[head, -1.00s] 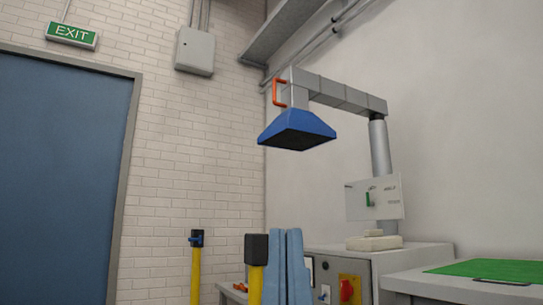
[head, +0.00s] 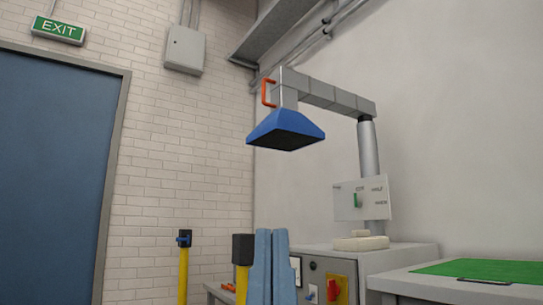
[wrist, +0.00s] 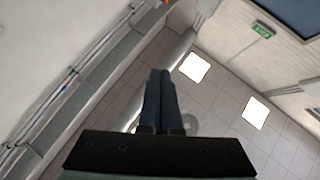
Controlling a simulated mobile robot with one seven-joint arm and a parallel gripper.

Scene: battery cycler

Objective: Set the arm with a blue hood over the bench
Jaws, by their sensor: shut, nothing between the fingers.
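The blue hood (head: 286,130) hangs open side down from the left end of a grey jointed arm (head: 325,95). An orange handle (head: 268,93) is on that end. My gripper (head: 271,232) points up below the hood, apart from hood and handle. Its two fingers are together and empty, also in the wrist view (wrist: 160,73).
A grey cabinet (head: 400,258) carries a red switch (head: 333,290) on yellow. Yellow posts (head: 183,270) stand at lower left. An overhead duct (head: 280,25) crosses above.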

